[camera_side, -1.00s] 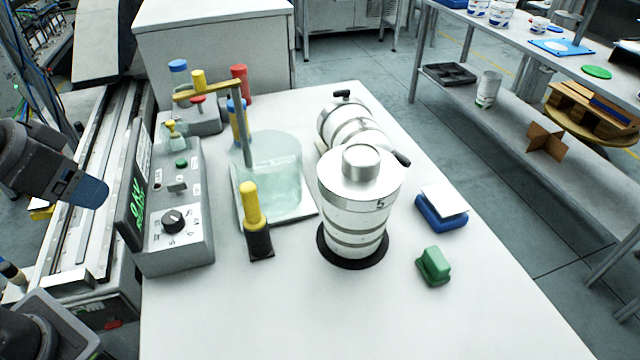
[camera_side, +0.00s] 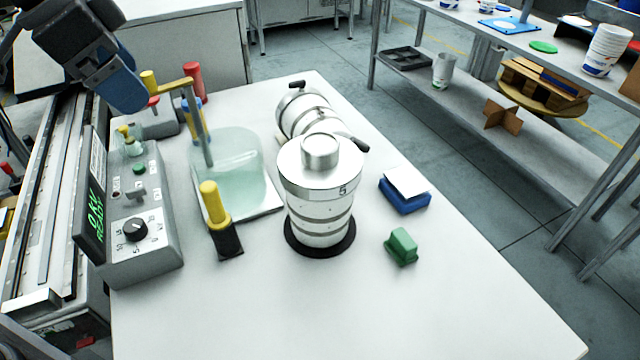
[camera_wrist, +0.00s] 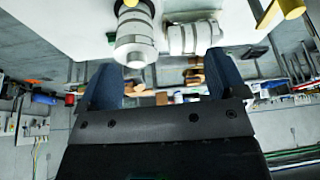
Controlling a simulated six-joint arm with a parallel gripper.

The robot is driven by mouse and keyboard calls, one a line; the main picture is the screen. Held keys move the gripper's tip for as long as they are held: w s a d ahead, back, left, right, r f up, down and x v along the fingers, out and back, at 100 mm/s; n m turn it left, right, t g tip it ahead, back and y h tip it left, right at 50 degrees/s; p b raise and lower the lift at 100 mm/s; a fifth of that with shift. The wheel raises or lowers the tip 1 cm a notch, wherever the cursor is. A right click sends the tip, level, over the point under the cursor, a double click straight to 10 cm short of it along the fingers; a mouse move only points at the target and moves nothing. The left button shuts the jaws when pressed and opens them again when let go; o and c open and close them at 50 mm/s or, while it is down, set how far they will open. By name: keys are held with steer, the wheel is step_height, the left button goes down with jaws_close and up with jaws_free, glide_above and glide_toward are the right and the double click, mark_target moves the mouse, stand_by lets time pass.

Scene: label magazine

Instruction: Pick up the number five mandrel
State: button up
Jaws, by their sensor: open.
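The number five mandrel (camera_side: 320,212) is a white and silver stepped cylinder with a silver knob on top and a "5" on its upper rim. It stands upright on a black round base (camera_side: 345,240) on the white table in the side view. It also shows in the wrist view (camera_wrist: 135,42), upper left of centre. My gripper (camera_side: 125,95) is at the upper left of the side view, above the table's left side and well apart from the mandrel. Its two blue fingers show spread and empty in the wrist view (camera_wrist: 163,78).
A second white mandrel (camera_side: 305,115) lies on its side just behind. A green glass shield (camera_side: 228,165), a yellow-handled tool (camera_side: 214,205) and a grey control box (camera_side: 145,235) stand to the left. A blue block (camera_side: 405,195) and green block (camera_side: 402,246) lie right. The table front is clear.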

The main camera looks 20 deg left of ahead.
steer(key=w+d+r+m+g+h, duration=0.1)
steer(key=w+d+m+g, duration=0.1)
steer(key=w+d+m, duration=0.45)
steer(key=m+g, duration=0.1)
steer(key=m, duration=0.1)
glide_toward(321, 142)
steer(key=shift+h, duration=0.5)
steer(key=x, duration=0.6)
steer(key=a+x, duration=0.1)
steer(key=x, duration=0.2)
steer(key=shift+d+f, duration=0.1)
steer(key=shift+f, duration=0.45)
jaws_close()
steer(key=shift+r, duration=0.25)
